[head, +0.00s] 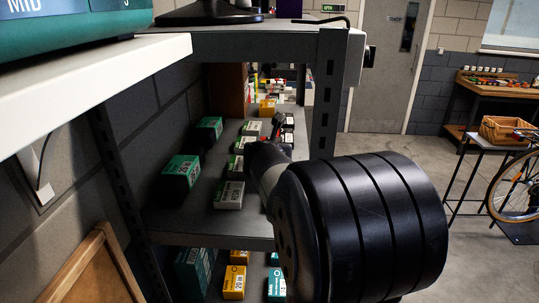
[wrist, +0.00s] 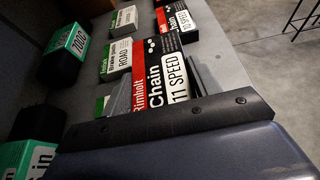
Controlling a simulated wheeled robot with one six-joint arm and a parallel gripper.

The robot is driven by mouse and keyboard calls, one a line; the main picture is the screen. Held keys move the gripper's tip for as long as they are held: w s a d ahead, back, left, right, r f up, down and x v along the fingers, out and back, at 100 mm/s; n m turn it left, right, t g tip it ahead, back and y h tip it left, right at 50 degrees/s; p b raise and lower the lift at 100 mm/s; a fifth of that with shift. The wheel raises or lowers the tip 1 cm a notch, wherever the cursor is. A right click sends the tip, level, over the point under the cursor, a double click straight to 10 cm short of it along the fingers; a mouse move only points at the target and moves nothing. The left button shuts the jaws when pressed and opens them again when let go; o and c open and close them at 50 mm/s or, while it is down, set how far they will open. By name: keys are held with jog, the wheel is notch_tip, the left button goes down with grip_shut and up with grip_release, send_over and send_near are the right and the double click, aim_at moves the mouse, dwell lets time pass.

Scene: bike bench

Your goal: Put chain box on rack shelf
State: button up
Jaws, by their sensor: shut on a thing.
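The chain box (wrist: 154,78) is black, red and white, lettered "Rimholt Chain 11 SPEED", in the middle of the wrist view. My gripper (wrist: 160,88) is shut on it, a grey finger showing at the box's right side. In the head view my gripper (head: 268,155) reaches in over the rack shelf (head: 190,222), mostly behind my arm. The chain box cannot be made out surely there. In the wrist view the box is over the grey shelf surface (wrist: 222,58); whether it touches the shelf I cannot tell.
A row of white brake boxes (head: 229,195) and green tube boxes (head: 181,172) stands on the shelf beside my gripper. Another chain box, "12 SPEED" (wrist: 172,22), stands farther along. A rack post (head: 327,95) rises close to my arm. Bare shelf lies right of the held box in the wrist view.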

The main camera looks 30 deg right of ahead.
jog(key=shift+f, duration=0.75)
jog(key=shift+s+a+f+b, duration=0.1)
jog(key=shift+s+f+b, duration=0.05)
jog(key=shift+f+b, duration=0.55)
jog(key=o, duration=1.2)
jog(key=shift+f, duration=0.25)
jog(key=shift+r, duration=0.1)
jog(key=shift+r+p, duration=0.65)
jog(key=shift+p, duration=0.25)
jog(key=shift+s+a, duration=0.2)
jog(key=v, duration=1.1)
jog(key=shift+r, duration=0.3)
